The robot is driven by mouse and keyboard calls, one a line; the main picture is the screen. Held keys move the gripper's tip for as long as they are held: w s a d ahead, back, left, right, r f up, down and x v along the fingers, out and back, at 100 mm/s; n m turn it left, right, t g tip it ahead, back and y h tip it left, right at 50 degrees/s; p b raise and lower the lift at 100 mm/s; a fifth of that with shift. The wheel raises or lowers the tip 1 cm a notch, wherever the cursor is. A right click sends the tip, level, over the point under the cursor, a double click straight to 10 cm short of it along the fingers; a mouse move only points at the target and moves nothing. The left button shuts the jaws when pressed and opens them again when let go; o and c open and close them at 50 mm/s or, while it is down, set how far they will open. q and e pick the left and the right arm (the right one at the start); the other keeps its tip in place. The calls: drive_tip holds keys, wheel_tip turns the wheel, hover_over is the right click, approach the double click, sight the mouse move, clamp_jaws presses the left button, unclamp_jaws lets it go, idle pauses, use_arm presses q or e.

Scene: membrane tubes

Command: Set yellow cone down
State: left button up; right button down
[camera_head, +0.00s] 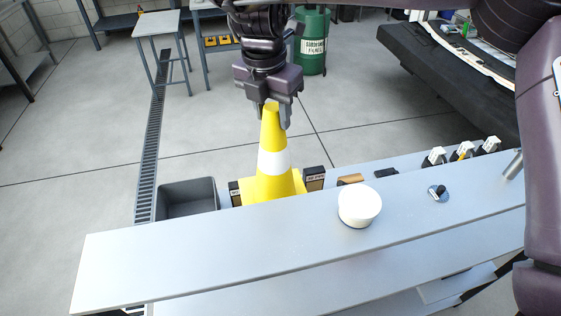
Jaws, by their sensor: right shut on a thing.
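The yellow cone (267,187) with a white band stands upright just beyond the far edge of the light grey shelf board (180,263). Its lower edge is hidden behind that board, so I cannot tell whether its base touches a surface. My right gripper (272,108) points down from above and is shut on the tip of the cone. My left gripper does not show.
An open grey bin (188,200) is left of the cone. A dark labelled box (314,179) is close on its right. A white round tub (360,205) and a small black-knobbed item (438,193) stand on the board. The board's left part is bare.

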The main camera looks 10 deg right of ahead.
sight(273, 165)
wheel_tip(273, 165, down, 10)
drive_tip(key=shift+w+p, duration=0.1)
drive_tip(key=shift+p, duration=0.35)
wheel_tip(273, 165, down, 4)
drive_tip(key=shift+r+p, duration=0.1)
drive_tip(key=shift+p, duration=0.55)
drive_tip(key=shift+f, duration=0.35)
drive_tip(key=shift+f, duration=0.15)
drive_tip(key=c, duration=0.8)
unclamp_jaws()
drive_tip(key=shift+c, duration=0.2)
